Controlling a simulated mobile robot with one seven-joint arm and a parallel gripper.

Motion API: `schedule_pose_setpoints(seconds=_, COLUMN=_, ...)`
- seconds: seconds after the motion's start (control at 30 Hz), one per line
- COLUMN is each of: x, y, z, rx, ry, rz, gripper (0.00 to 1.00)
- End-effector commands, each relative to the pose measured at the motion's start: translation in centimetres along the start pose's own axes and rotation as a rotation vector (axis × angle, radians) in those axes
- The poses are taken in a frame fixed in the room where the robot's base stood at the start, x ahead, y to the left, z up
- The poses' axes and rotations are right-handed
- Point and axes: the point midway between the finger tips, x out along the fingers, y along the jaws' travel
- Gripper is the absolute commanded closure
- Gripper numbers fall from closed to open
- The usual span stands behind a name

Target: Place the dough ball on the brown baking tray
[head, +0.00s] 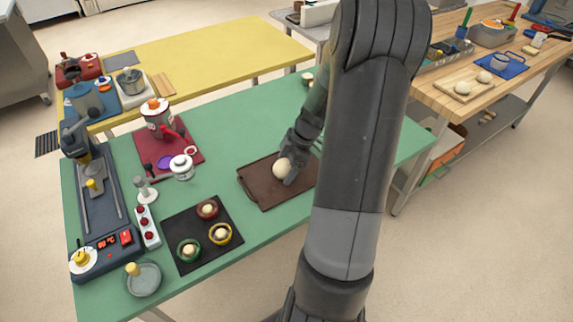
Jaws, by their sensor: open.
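The dough ball (282,169) is pale and round, and shows over the middle of the brown baking tray (262,195). The tray lies on the green table, its right part hidden behind my arm. My gripper (287,171) is at the tray, right at the ball, with its fingers around or beside it. The jaws are open. I cannot tell whether a finger touches the ball or whether the ball rests fully on the tray.
A yellow table (210,50) stands behind. A wooden table (450,92) at right holds more dough balls.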

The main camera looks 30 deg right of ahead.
Motion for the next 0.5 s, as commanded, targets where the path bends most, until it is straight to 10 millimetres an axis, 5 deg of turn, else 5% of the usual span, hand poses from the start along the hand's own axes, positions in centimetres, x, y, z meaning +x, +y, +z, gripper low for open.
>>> schedule_pose_setpoints(seconds=0.27, x=-0.4, y=0.0, z=-0.1, rx=-0.001, ry=-0.001, rz=0.002, gripper=0.19)
schedule_pose_setpoints(seconds=0.5, x=-4.5, y=0.1, z=-0.1, rx=0.000, ry=-0.002, rz=0.005, gripper=0.19)
